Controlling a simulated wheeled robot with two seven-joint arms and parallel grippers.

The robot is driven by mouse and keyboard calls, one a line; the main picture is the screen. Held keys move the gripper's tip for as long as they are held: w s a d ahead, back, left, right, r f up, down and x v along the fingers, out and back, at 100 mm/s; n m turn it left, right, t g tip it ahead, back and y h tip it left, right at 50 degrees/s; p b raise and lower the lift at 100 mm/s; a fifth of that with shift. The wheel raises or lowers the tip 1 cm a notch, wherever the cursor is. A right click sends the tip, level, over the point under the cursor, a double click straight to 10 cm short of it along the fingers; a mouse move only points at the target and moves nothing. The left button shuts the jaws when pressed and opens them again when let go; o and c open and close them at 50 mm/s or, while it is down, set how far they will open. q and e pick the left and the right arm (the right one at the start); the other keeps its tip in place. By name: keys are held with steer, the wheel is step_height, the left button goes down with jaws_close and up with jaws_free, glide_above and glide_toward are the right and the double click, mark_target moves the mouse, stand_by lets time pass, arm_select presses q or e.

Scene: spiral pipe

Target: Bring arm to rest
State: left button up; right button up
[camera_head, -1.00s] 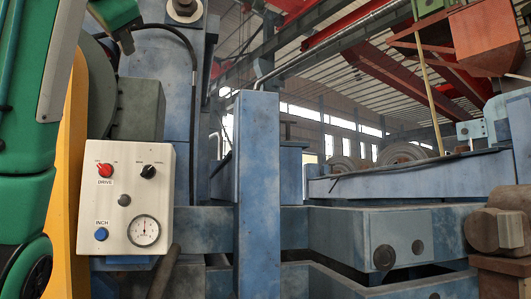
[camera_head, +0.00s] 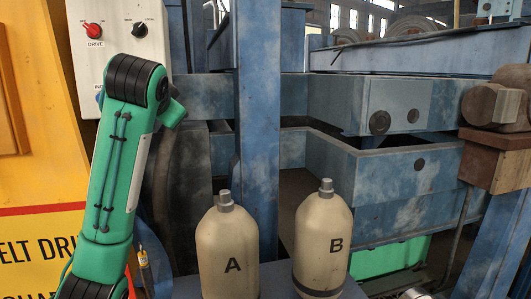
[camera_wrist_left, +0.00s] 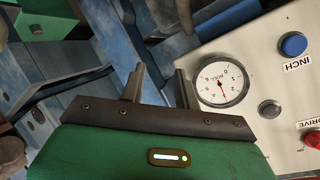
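My left arm (camera_head: 122,160) rises from the bottom left in the head view and covers the lower part of the white control panel (camera_head: 115,50). Its gripper fingers cannot be made out there. In the left wrist view, my left gripper (camera_wrist_left: 159,71) has its two dark fingers apart with nothing between them. The control panel (camera_wrist_left: 252,130) is close on the right of that view, with its gauge (camera_wrist_left: 223,82) beside the right finger. I cannot tell whether they touch. My right gripper is in neither view.
The panel carries a red knob (camera_head: 92,30), a black knob (camera_head: 139,29) and a blue INCH button (camera_wrist_left: 293,44). Two beige bottles, A (camera_head: 228,250) and B (camera_head: 322,240), stand at the front. A blue post (camera_head: 258,130) and blue machine frames fill the area behind. A yellow panel (camera_head: 35,160) is at left.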

arm_select(q)
step_height(320, 180, down, 19)
steer(key=g, duration=0.2)
steer(key=s+f+n+g+h, duration=0.1)
steer(key=s+f, duration=0.3)
steer(key=f, duration=0.7)
steer(key=s+f+n+g, duration=0.1)
steer(key=s+f, duration=0.2)
steer(key=f, duration=0.7)
steer(key=s+f+n+g, duration=0.1)
steer(key=s+f+g, duration=0.2)
steer(key=s+f, duration=1.3)
steer(key=s+a+f+n+g+h, duration=0.1)
steer(key=s+f, duration=0.2)
steer(key=s, duration=0.6)
steer(key=s+f+n+g, duration=0.1)
steer(key=s+f, duration=0.2)
steer(key=s, duration=0.7)
step_height(320, 180, down, 41)
steer(key=s+g+b, duration=0.2)
steer(key=b, duration=0.7)
steer(key=s+a+f+b, duration=0.2)
steer(key=s+f+b, duration=0.1)
steer(key=s+f, duration=0.6)
steer(key=s+a+f+g+b, duration=0.1)
steer(key=s+f+b, duration=0.2)
steer(key=s+f, duration=0.6)
step_height(320, 180, down, 6)
steer(key=shift+a+f+m, duration=0.25)
steer(key=shift+a+m, duration=0.15)
